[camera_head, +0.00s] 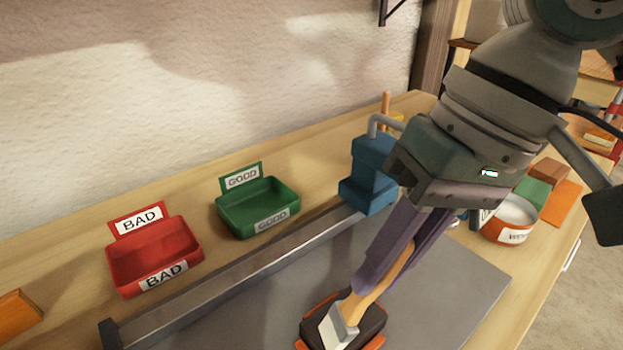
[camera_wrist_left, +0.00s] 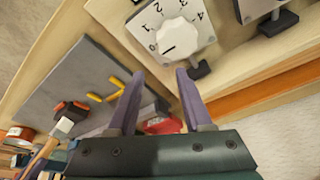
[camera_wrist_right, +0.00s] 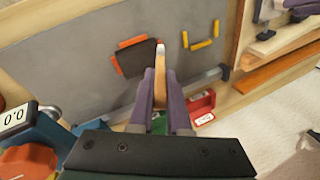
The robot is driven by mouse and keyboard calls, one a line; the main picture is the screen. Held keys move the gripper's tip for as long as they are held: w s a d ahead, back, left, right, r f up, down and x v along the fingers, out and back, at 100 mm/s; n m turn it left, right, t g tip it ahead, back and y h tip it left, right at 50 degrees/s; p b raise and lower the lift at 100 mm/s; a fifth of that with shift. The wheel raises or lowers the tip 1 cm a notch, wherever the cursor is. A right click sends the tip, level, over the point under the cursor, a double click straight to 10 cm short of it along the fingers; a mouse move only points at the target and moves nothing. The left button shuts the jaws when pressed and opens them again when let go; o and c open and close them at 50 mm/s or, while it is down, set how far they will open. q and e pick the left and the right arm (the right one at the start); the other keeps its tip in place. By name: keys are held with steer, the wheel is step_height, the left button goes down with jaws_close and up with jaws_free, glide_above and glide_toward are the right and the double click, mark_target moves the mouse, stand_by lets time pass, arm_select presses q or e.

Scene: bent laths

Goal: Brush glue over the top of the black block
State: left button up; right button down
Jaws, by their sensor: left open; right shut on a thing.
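The black block (camera_head: 371,322) lies on the grey mat (camera_head: 440,275) between orange corner marks. It also shows in the right wrist view (camera_wrist_right: 132,62). My right gripper (camera_head: 386,272) is shut on the wooden handle of a brush (camera_head: 338,328). The brush's pale head overlaps the block's top near one edge; I cannot tell whether it touches. The red-orange pot (camera_head: 508,235) with white contents stands at the right of the mat. My left gripper (camera_wrist_left: 160,75) is open and empty; it shows only in its wrist view, over the bench's dial side.
A red BAD tray (camera_head: 155,255) and a green GOOD tray (camera_head: 257,205) stand behind a metal rail (camera_head: 230,285). A blue device (camera_head: 370,175) stands at the rail's end. Yellow corner marks (camera_wrist_right: 202,38) outline a bare part of the mat. A white dial (camera_wrist_left: 170,38) sits near the left gripper.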

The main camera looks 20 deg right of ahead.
arm_select(q)
steer(key=shift+d+f+b, duration=0.1)
steer(key=shift+f+b, duration=1)
steer(key=shift+f, duration=0.05)
arm_select(e)
steer(key=shift+f, duration=0.85)
